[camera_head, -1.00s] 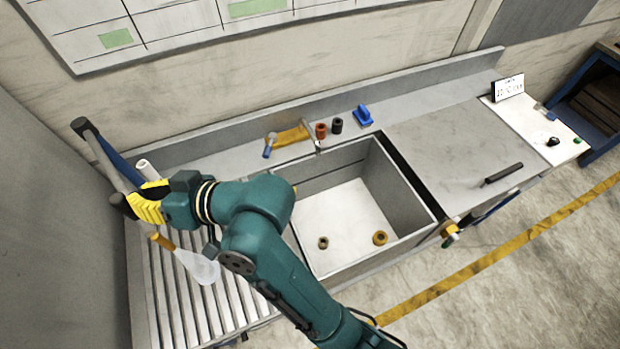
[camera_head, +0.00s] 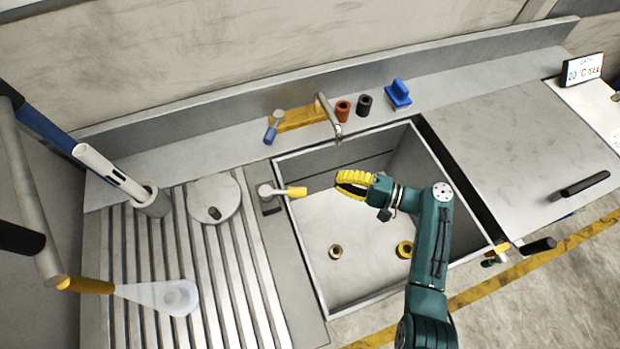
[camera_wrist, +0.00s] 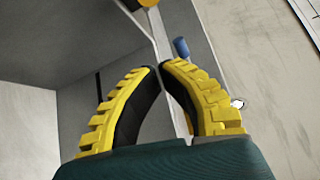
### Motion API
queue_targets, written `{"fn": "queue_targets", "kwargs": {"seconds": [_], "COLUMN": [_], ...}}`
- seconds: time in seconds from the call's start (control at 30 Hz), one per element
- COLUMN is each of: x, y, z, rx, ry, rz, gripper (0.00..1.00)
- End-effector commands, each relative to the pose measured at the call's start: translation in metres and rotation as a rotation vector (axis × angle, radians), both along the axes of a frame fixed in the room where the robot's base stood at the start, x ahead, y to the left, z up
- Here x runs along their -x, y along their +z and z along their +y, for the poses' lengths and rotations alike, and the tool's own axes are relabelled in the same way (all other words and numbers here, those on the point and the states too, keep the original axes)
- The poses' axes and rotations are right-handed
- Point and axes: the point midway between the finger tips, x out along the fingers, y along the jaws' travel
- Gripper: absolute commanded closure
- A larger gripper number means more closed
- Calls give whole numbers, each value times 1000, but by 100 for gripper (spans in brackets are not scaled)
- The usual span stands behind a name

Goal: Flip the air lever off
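A lever with a yellow handle (camera_head: 296,191) sits on the left rim of the sink, its handle pointing right over the basin. A second lever with a blue handle (camera_head: 271,133) is at the back ledge, beside a yellow block. No label shows which is the air lever. My gripper (camera_head: 338,183) is above the basin, its yellow fingers pointing left toward the yellow handle, with a gap between them. In the wrist view my gripper (camera_wrist: 160,68) has its fingertips together and nothing seen between them. A blue piece (camera_wrist: 181,47) shows just beyond the fingertips there.
A tap (camera_head: 328,115) and red and black cylinders (camera_head: 343,110) stand behind the sink (camera_head: 330,310). Two brass rings (camera_head: 404,249) lie inside it. The right counter is mostly bare.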

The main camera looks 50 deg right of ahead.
Motion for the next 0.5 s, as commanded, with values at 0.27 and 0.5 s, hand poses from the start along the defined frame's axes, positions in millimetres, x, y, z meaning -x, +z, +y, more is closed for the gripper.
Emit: {"fn": "queue_targets", "kwargs": {"seconds": [0.27,0.5], "x": [-7,-49], "y": [1,-3], "z": [2,17], "rx": [3,4], "ry": [2,5], "rz": [1,1], "gripper": [100,100]}}
